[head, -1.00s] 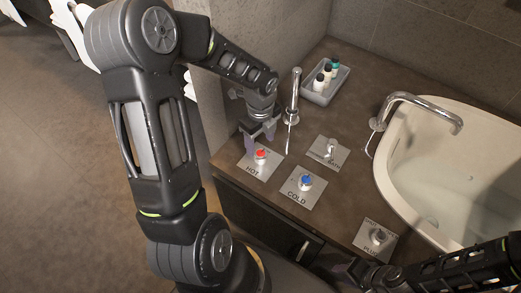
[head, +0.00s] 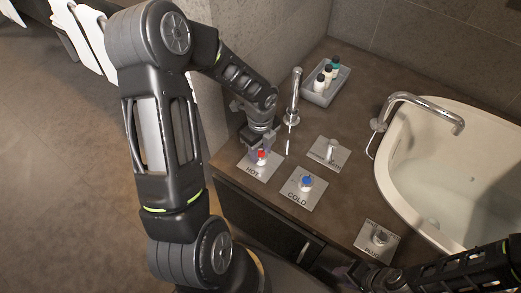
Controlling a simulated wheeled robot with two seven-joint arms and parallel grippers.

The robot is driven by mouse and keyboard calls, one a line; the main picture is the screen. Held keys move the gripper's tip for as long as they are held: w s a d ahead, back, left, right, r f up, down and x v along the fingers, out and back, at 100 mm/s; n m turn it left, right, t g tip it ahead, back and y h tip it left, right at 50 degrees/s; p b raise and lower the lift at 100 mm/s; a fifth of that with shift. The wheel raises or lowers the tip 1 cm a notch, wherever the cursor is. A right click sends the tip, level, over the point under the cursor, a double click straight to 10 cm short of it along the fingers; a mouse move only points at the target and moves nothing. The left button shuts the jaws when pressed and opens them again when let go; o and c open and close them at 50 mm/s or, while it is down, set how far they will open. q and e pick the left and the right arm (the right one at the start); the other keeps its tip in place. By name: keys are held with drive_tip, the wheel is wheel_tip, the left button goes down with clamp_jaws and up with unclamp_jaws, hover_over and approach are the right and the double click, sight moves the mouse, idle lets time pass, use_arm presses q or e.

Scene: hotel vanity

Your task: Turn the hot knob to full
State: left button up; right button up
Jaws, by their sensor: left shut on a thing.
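The hot knob (head: 261,155) has a red top and sits on a square metal plate marked HOT (head: 256,172) near the counter's left front corner. My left gripper (head: 259,150) reaches down over this plate and is shut on the hot knob, with its fingers on either side of it. The arm and gripper hide part of the knob. My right gripper (head: 349,272) is low at the bottom right, by the counter's front edge, away from the knobs. It is dark and partly hidden, so its jaw state is unclear.
The blue-topped cold knob (head: 307,182) stands just right of the hot plate. Behind it are another plate with a lever (head: 330,150) and a chrome spout (head: 294,98). The plug knob (head: 379,237), basin (head: 455,190) and bottle tray (head: 318,97) are further right or back.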

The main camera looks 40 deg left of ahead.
use_arm(q)
clamp_jaws()
drive_tip(key=shift+n, duration=0.5)
drive_tip(key=n+b, duration=0.1)
drive_tip(key=n, duration=0.2)
drive_tip(key=shift+n, duration=0.4)
drive_tip(key=n+b, duration=0.1)
drive_tip(key=n, duration=0.3)
drive_tip(key=shift+n, duration=0.3)
drive_tip(key=n+b, duration=0.1)
drive_tip(key=n, duration=0.7)
drive_tip(key=shift+n, duration=0.3)
drive_tip(key=o, duration=0.6)
unclamp_jaws()
drive_tip(key=shift+s, duration=0.1)
